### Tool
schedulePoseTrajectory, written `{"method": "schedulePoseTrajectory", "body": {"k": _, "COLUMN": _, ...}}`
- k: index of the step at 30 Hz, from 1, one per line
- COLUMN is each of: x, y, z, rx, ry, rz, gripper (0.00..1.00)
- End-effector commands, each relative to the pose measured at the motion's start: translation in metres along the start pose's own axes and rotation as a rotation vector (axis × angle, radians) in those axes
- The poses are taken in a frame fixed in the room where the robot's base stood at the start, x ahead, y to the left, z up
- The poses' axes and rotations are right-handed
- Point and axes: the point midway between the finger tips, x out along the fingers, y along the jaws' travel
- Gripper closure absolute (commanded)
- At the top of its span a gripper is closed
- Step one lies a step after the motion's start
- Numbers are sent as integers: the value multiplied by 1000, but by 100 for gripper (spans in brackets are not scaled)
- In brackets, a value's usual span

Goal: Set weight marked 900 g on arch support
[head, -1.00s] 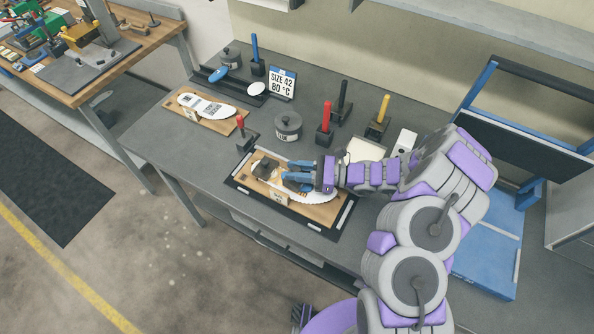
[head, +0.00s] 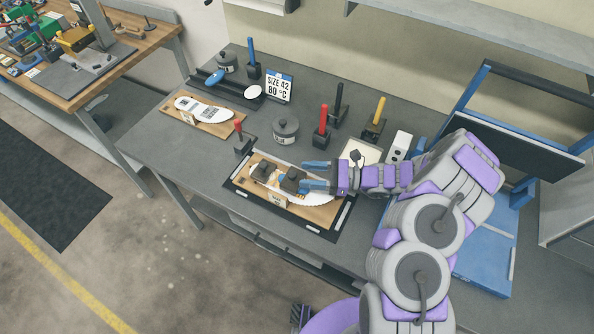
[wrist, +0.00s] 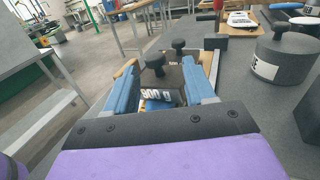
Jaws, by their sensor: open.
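A dark block weight with a knob (head: 293,180) stands on the white insole (head: 318,198), on a wooden board (head: 325,214). In the wrist view the nearer weight (wrist: 160,96) has a pale label that seems to read 900 g, its first digit unclear. A second dark weight (head: 264,170) stands to its left on the same insole. My gripper (head: 315,175) is open, its blue fingers just right of the nearer weight. In the wrist view the open fingers (wrist: 159,78) flank the view of that weight. The arch support under it is mostly hidden.
A lidded grey pot (head: 286,131) stands behind the board. Red (head: 322,126), black (head: 338,106) and yellow (head: 376,120) handled tools stand upright behind my gripper. A second insole board (head: 215,125) lies at left, and a sign (head: 279,86) reads SIZE 42, 80 °C.

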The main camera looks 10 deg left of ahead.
Motion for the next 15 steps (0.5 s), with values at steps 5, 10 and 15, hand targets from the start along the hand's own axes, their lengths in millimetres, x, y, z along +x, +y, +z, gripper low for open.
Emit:
{"method": "schedulePoseTrajectory", "body": {"k": 5, "x": -37, "y": 0, "z": 1, "rx": 3, "ry": -2, "rz": -3, "gripper": 46}}
{"method": "schedulePoseTrajectory", "body": {"k": 10, "x": -60, "y": 0, "z": 0, "rx": 1, "ry": -1, "rz": -2, "gripper": 46}}
{"method": "schedulePoseTrajectory", "body": {"k": 15, "x": -70, "y": 1, "z": 0, "rx": 1, "ry": -3, "rz": 1, "gripper": 46}}
